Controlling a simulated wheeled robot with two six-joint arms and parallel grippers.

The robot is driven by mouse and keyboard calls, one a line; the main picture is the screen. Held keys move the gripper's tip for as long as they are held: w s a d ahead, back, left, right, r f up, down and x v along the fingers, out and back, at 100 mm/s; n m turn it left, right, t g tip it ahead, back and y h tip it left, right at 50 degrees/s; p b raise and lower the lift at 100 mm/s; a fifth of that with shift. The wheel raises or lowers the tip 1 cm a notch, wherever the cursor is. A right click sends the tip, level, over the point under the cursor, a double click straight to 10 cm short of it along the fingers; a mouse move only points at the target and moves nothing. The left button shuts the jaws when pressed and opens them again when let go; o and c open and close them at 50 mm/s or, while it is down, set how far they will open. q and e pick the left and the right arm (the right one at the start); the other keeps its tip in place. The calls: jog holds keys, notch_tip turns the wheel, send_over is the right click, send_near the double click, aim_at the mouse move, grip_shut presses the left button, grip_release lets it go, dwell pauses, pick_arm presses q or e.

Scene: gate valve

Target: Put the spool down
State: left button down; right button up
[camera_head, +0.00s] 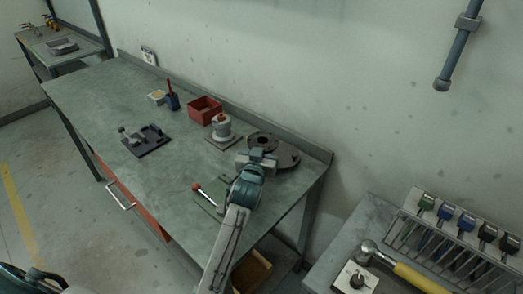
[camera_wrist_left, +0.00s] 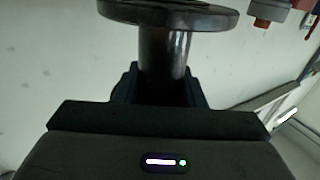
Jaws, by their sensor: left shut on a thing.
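The dark metal spool (camera_head: 262,141) is at the right end of the green workbench (camera_head: 85,92) in the head view. My left gripper (camera_head: 256,158) is shut on it. In the left wrist view, the spool's round neck (camera_wrist_left: 165,55) sits between the fingers of my left gripper (camera_wrist_left: 165,88), and its wide flange (camera_wrist_left: 170,14) is beyond them. A dark round disc (camera_head: 287,156) shows beside and below the spool; I cannot tell whether it is part of it or whether the spool touches the bench. My right gripper is not in view.
A grey valve body with an orange top (camera_head: 222,127) stands on a plate left of the spool. A red bin (camera_head: 204,108), a dark fixture (camera_head: 149,141) and a red-tipped tool on a green mat (camera_head: 207,194) are nearby. Bare bench lies between the fixture and the mat.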

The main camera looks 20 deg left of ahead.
pick_arm(q)
jog(key=w+f, duration=0.1)
jog(key=w, duration=0.2)
jog(key=w+d, duration=0.1)
jog(key=w, duration=0.3)
jog(key=w+f+p, duration=0.1)
jog(key=w, duration=0.3)
jog(key=shift+w+d+f, duration=0.15)
jog(key=shift+w+f, duration=0.1)
jog(key=shift+f, duration=0.65)
jog(key=shift+f+b, duration=0.15)
jog(key=shift+b, duration=0.2)
jog(key=c, duration=0.9)
grip_release()
jog(key=shift+s, duration=0.15)
jog(key=shift+f, duration=0.1)
